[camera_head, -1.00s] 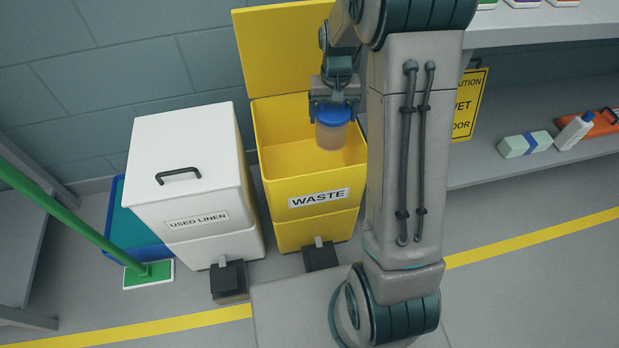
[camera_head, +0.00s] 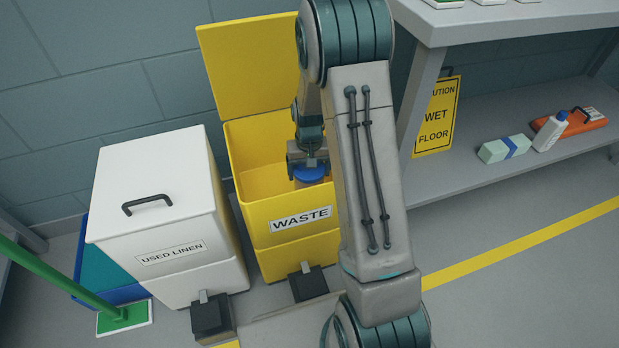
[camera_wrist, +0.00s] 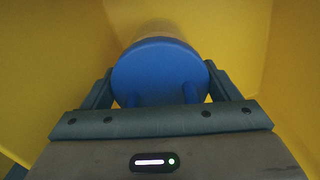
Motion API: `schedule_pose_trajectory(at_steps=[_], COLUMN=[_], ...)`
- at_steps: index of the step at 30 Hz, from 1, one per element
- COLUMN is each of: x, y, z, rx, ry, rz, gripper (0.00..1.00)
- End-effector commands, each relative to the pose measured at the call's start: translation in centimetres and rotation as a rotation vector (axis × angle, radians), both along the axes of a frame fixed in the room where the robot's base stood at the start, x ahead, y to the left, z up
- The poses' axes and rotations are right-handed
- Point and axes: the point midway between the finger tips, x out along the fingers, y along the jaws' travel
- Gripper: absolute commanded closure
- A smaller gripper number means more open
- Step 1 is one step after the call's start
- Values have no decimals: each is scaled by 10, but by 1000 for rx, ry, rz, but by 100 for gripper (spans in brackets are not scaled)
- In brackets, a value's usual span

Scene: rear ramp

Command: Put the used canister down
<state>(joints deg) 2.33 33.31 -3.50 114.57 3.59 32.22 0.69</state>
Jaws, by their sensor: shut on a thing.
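The used canister has a blue lid (camera_head: 310,174) and a clear-looking body, now mostly hidden behind the front wall of the yellow waste bin (camera_head: 297,244). My gripper (camera_head: 308,168) is shut on the canister at its lid and holds it inside the bin's open mouth. In the wrist view the blue lid (camera_wrist: 160,72) sits between my fingers, with yellow bin walls around it. The bin's yellow lid (camera_head: 245,68) stands open at the back. Whether the canister touches the bin floor cannot be seen.
A white used linen bin (camera_head: 165,200) stands closed at the left. A green pole (camera_head: 50,275) leans beside it. At the right is a grey shelf (camera_head: 430,190) with a wet floor sign (camera_head: 438,118), a bottle (camera_head: 551,132) and a green box (camera_head: 503,148).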

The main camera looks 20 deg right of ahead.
Motion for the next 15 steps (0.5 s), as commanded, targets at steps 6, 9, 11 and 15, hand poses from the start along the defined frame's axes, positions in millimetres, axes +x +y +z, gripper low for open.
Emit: schedule_pose_trajectory(at_steps=[6,9,11,15], x=[0,1,1,0], y=[0,0,0,0], z=[-27,-25,-25,-28], rx=[0,0,0,0], ry=[-1,-2,-2,-1], rz=[0,0,0,0], gripper=[62,62,62,62])
